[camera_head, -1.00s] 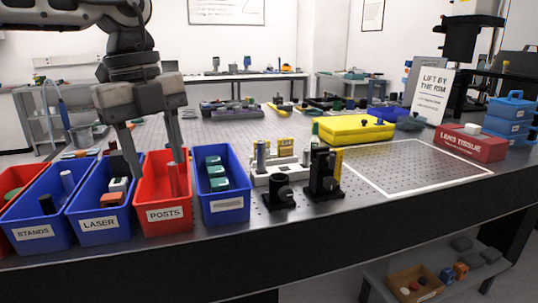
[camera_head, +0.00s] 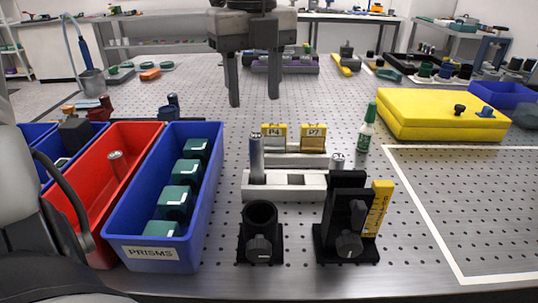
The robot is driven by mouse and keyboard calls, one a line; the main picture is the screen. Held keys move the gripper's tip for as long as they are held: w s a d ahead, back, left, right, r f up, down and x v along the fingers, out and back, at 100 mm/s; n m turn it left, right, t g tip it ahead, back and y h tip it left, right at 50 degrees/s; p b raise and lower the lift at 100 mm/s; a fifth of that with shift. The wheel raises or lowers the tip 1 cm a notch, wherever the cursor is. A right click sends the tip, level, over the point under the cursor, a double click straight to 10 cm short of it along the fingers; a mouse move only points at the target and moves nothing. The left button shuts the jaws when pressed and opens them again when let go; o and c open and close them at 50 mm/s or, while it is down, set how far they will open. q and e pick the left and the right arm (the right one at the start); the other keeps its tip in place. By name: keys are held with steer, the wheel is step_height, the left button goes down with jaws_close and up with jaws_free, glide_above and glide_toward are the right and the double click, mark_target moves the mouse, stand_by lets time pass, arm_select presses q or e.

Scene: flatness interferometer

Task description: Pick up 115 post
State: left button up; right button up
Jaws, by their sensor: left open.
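My left gripper (camera_head: 253,101) hangs from above with its two fingers apart and nothing between them. In the picture it is just above a tall metal post (camera_head: 256,157), which stands upright in the pale post rack (camera_head: 309,188). A shorter metal post (camera_head: 337,162) stands near the rack's right end. Another post (camera_head: 117,166) is in the red bin (camera_head: 71,178) at the left. I cannot read a length marking on any post. My right gripper is not in view.
The blue prisms bin (camera_head: 150,255) stands left of the rack. A black post holder (camera_head: 260,232) and a black mount (camera_head: 346,220) stand in front. Two yellow-labelled blocks (camera_head: 314,136) are behind. A green-capped bottle (camera_head: 366,132) and yellow case (camera_head: 440,115) are right.

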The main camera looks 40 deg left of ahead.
mark_target(257, 155)
arm_select(q)
step_height(257, 155, down, 7)
steer(key=shift+s+r, duration=0.15)
steer(key=shift+d+f, duration=0.1)
steer(key=shift+f, duration=2.9)
steer(key=shift+r, duration=0.1)
jaws_close()
